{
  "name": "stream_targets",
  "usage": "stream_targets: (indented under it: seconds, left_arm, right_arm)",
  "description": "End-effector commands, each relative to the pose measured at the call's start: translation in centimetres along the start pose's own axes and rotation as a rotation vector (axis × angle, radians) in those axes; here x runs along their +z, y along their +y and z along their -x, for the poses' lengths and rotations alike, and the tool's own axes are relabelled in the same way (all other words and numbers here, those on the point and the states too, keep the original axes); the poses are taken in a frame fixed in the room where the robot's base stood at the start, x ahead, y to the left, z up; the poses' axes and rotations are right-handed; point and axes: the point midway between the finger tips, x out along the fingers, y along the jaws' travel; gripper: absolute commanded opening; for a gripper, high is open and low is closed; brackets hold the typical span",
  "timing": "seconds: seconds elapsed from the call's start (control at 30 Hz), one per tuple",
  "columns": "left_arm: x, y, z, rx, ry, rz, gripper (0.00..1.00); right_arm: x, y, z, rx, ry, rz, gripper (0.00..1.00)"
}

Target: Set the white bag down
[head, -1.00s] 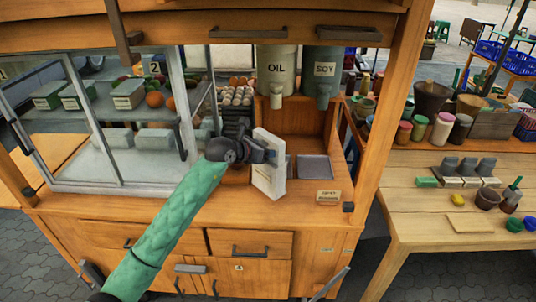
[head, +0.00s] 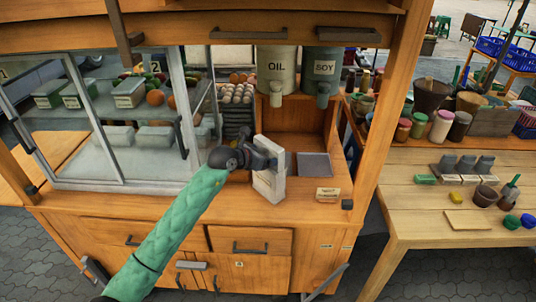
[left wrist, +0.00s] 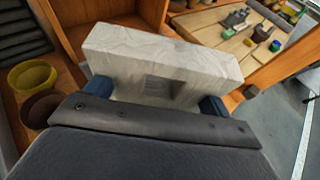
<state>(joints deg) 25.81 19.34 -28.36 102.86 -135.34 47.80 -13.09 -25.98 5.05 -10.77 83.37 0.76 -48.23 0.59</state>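My left gripper (head: 277,157) reaches in from the left and is shut on the upper part of the bag. In the left wrist view the bag (left wrist: 165,55) fills the space ahead of the palm, with one blue finger at each side. A grey square mark shows on its near face. My right gripper is not in view.
A shallow grey tray (head: 315,165) lies just right of the bag. Oil (head: 277,75) and soy (head: 323,72) dispensers hang above. A glass case (head: 120,110) stands left, with eggs (head: 237,97) beside it. A small sign (head: 328,195) stands at the counter's front right.

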Motion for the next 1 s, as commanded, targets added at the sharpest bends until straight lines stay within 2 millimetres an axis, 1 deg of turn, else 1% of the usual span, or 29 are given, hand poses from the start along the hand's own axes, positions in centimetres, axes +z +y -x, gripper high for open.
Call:
stream_targets:
  seconds: [0.33, 0.4, 0.47, 0.53, 0.77, 0.9, 1.0]
  left_arm:
    - [0.3, 0.0, 0.1, 0.0, 0.0, 0.0, 0.82]
    - [0.1, 0.1, 0.5, 0.001, 0.0, -0.001, 0.82]
    - [0.0, 0.1, 1.1, 0.001, -0.001, -0.001, 0.82]
    - [-0.1, 0.1, 1.9, 0.001, -0.001, -0.001, 0.82]
    - [-0.2, 0.1, 6.0, 0.001, 0.0, -0.002, 0.82]
    - [-0.2, 0.1, 8.5, 0.002, 0.001, -0.002, 0.82]
    - [0.0, 0.0, 9.9, 0.001, 0.0, -0.001, 0.82]
  right_arm:
    - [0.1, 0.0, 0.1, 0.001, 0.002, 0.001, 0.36]
    - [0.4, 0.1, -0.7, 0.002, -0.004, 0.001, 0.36]
    - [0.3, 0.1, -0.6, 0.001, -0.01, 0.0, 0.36]
    - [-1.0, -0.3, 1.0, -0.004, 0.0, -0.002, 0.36]
    - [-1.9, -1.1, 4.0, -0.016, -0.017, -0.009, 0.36]
    - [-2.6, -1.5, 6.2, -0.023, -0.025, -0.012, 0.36]
    - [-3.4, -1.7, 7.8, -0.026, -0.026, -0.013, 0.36]
